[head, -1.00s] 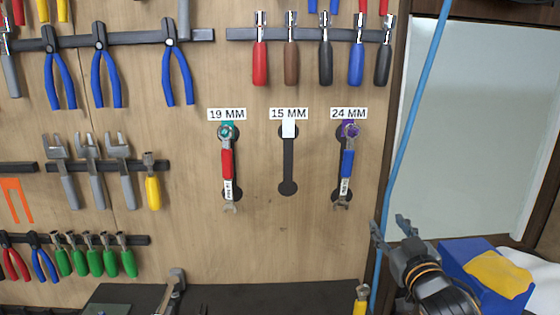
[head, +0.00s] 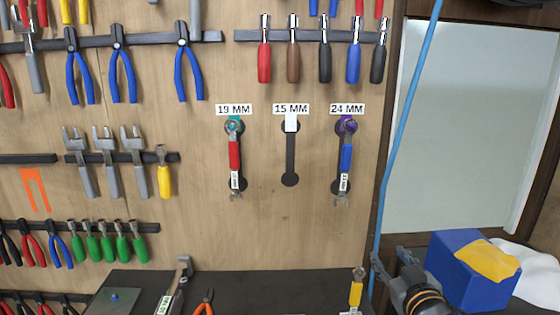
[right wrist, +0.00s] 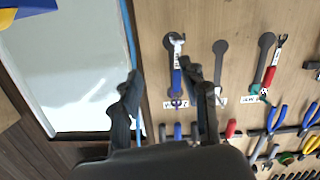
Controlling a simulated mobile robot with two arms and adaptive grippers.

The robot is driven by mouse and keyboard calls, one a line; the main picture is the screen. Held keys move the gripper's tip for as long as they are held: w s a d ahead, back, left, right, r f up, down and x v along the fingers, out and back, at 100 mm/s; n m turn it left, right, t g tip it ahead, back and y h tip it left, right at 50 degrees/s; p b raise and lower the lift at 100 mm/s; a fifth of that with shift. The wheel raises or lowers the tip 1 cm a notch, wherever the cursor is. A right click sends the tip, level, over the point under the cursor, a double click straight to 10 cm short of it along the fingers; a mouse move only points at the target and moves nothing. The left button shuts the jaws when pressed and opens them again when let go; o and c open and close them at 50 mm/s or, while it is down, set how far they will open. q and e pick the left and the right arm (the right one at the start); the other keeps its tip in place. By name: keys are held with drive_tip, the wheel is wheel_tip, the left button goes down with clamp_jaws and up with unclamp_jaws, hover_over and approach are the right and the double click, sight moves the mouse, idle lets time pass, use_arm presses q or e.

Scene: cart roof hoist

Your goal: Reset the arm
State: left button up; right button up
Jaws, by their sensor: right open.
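My right gripper (head: 393,268) is at the lower right of the head view, in front of the blue cable and left of a blue box. It is open and empty; its two spread fingers show in the right wrist view (right wrist: 165,85), apart from the board. On the wooden tool board, the red wrench (head: 234,155) hangs under 19 MM and the blue wrench (head: 345,160) under 24 MM. The blue wrench also shows in the right wrist view (right wrist: 176,78). The 15 MM silhouette (head: 291,160) holds no wrench. My left gripper is not in view.
A blue box (head: 462,278) with a yellow cloth (head: 488,261) stands at the lower right. A blue cable (head: 405,110) runs down beside the board. The dark worktop (head: 240,285) below holds a hammer-like tool and a yellow-handled tool (head: 356,292).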

drive_tip(key=s+a+f+g, duration=0.1)
drive_tip(key=s+f+g, duration=0.5)
drive_tip(key=s+f, duration=0.9)
drive_tip(key=s+a+f+g, duration=0.1)
drive_tip(key=s+f+g, duration=0.2)
drive_tip(key=s+f, duration=0.45)
drive_tip(key=s+a+f+g, duration=0.1)
drive_tip(key=s+f+g, duration=0.35)
drive_tip(key=s, duration=0.65)
drive_tip(key=s+f+b+x, duration=0.1)
drive_tip(key=s+x, duration=0.2)
drive_tip(key=x, duration=1)
drive_tip(key=s+x, duration=0.3)
drive_tip(key=x, duration=1)
drive_tip(key=s+d+f+g, duration=0.1)
drive_tip(key=s+f, duration=0.8)
drive_tip(key=s+d+f+b, duration=0.1)
drive_tip(key=s+d+f, duration=0.1)
drive_tip(key=s+f, duration=0.6)
drive_tip(key=shift+s+d+f+g, duration=0.3)
drive_tip(key=shift+s+f+g, duration=0.1)
drive_tip(key=shift+f, duration=0.35)
